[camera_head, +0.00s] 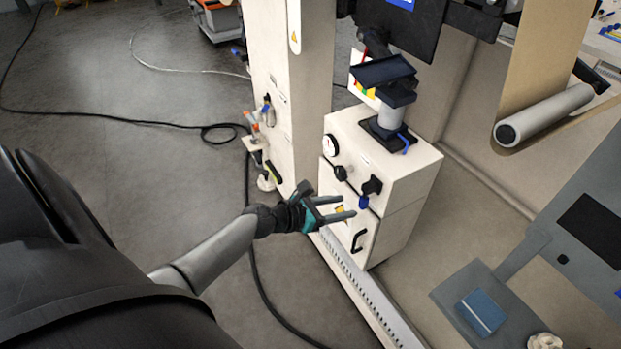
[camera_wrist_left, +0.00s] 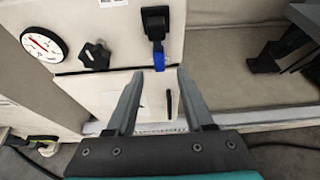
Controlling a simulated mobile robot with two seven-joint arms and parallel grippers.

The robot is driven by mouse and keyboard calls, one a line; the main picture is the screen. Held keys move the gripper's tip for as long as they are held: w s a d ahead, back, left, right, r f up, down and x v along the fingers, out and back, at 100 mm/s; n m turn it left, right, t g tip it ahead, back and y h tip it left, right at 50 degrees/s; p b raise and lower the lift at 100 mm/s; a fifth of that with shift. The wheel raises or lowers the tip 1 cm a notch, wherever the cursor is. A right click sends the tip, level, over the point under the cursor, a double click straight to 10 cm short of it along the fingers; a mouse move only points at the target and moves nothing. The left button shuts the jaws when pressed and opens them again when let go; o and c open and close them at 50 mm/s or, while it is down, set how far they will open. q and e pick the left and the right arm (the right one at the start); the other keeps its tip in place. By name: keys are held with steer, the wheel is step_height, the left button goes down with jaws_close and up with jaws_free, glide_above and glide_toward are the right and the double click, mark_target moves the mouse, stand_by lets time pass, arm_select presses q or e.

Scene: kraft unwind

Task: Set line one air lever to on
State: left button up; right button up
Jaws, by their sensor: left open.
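A black valve-like fitting with a blue-tipped lever (camera_head: 364,202) sits on the front of a cream cabinet (camera_head: 408,172). The lever (camera_wrist_left: 159,60) hangs down, its blue end lowest, in the left wrist view. No readable label shows whether it is line one. My left gripper (camera_head: 348,206) is open and empty in front of the cabinet, its fingers pointing at the lever. In the left wrist view the blue end appears between the fingertips (camera_wrist_left: 160,74), seemingly beyond them; the exact gap is unclear. My right gripper is not in view.
A round gauge (camera_wrist_left: 43,44) and a black knob (camera_wrist_left: 94,54) sit left of the lever. A black handle (camera_head: 358,241) is on the lower door. A cream column (camera_head: 290,110) with small fittings stands left.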

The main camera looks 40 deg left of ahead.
arm_select(q)
steer(key=p+v, duration=0.2)
steer(key=v, duration=0.6)
steer(key=shift+s+p, duration=0.35)
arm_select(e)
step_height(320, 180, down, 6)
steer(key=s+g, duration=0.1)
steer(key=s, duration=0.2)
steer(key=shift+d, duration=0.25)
arm_select(q)
steer(key=shift+a+r, duration=0.1)
